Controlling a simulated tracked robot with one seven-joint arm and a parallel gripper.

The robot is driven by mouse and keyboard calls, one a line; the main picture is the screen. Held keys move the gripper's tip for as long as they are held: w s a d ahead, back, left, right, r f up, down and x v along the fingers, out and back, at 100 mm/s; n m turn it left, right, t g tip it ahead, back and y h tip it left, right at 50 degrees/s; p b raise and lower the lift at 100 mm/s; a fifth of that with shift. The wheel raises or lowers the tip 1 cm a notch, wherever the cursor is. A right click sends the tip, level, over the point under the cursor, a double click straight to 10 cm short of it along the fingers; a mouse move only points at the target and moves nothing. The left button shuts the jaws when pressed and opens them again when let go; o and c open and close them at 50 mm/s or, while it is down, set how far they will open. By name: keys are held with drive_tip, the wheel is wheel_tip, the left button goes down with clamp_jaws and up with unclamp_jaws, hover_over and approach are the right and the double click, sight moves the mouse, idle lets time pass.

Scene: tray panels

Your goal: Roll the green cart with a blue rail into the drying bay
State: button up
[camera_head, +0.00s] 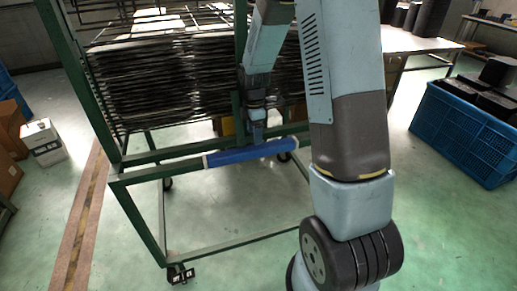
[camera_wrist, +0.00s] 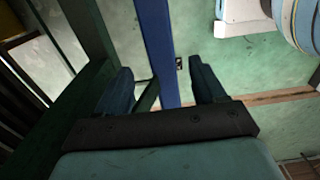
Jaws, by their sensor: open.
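The green cart (camera_head: 141,217) stands in front of me. It is a tall frame on casters, loaded with many dark trays. Its blue rail (camera_head: 238,156) runs across the near side at about mid height. My gripper (camera_head: 257,138) comes down over the rail, right of its middle. In the wrist view, my gripper (camera_wrist: 161,68) is open, with one dark finger on each side of the blue rail (camera_wrist: 157,35). Gaps show between the rail and both fingers. I cannot tell how deep the rail sits between them. The drying bay cannot be made out.
A blue crate (camera_head: 462,139) with black items stands on the floor at right. A table (camera_head: 412,43) is behind it. A white box (camera_head: 43,141) and brown boxes are at left. A brownish floor strip (camera_head: 78,228) runs left of the cart. Open green floor lies between cart and crate.

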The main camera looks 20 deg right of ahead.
sight(255, 147)
wheel_tip(255, 147, down, 8)
drive_tip(key=shift+f, duration=0.1)
idle(0.4)
clamp_jaws()
idle(0.6)
